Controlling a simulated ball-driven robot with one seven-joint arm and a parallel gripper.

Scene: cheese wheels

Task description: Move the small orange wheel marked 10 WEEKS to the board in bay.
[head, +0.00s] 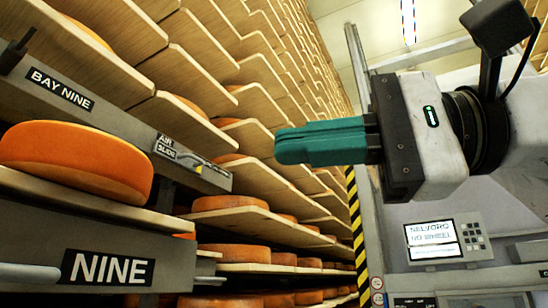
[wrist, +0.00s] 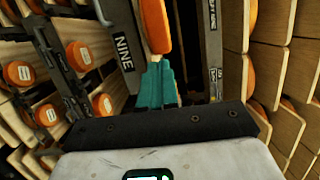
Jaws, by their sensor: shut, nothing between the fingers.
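My gripper (head: 282,146) is shut and empty, its teal fingers pressed together in the air in front of the racks. It also shows in the wrist view (wrist: 157,88), pointing towards the NINE sign. A large orange wheel (head: 75,162) lies on a board (head: 100,207) between the BAY NINE and NINE signs. An orange wheel (wrist: 155,28) also shows beside the NINE sign in the wrist view, just beyond my fingertips in the picture. Several smaller-looking orange wheels with white labels, such as one at the left (wrist: 78,54), sit in the racks; their print is unreadable. I cannot pick out 10 WEEKS.
Tall racks of wooden boards (head: 190,60) fill the left, many boards looking bare, with wheels on lower ones (head: 235,222). A grey machine with a screen (head: 432,240) reading NO WHEEL stands at right. A yellow-black striped post (head: 356,225) stands between. Metal rails (head: 175,150) edge the bay.

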